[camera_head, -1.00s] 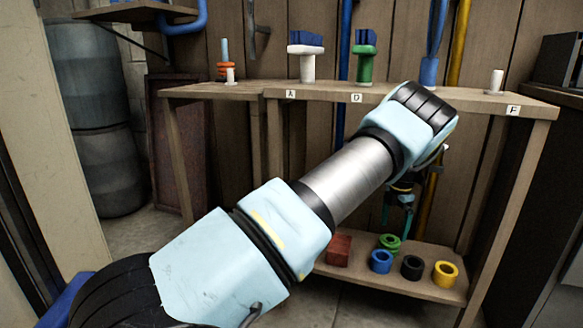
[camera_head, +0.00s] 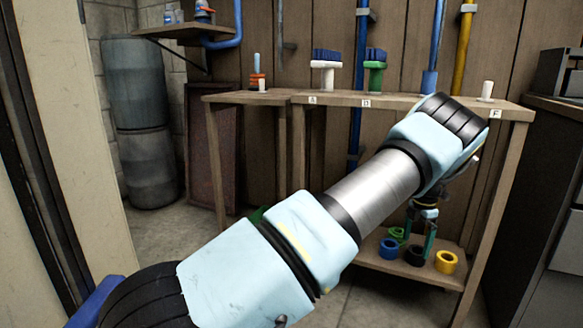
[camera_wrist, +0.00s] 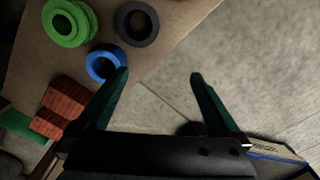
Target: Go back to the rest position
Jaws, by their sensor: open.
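My gripper (camera_head: 421,232) hangs in front of the wooden bench, near its lower shelf, partly hidden by my arm. In the wrist view my gripper (camera_wrist: 159,75) has its two dark green fingers spread apart with nothing between them. Beyond the left fingertip lie a blue ring (camera_wrist: 104,64), a black ring (camera_wrist: 137,22) and a green ring (camera_wrist: 70,24). They look apart from the fingers. My arm stretches from the lower left to the upper right in the head view.
The bench top (camera_head: 400,102) holds brushes and pegs behind letter labels. The lower shelf (camera_head: 380,263) holds rings, including a yellow ring (camera_head: 446,262). Dark barrels (camera_head: 145,165) stand at the left, a dark cabinet (camera_head: 545,190) at the right. Bare floor shows at lower left.

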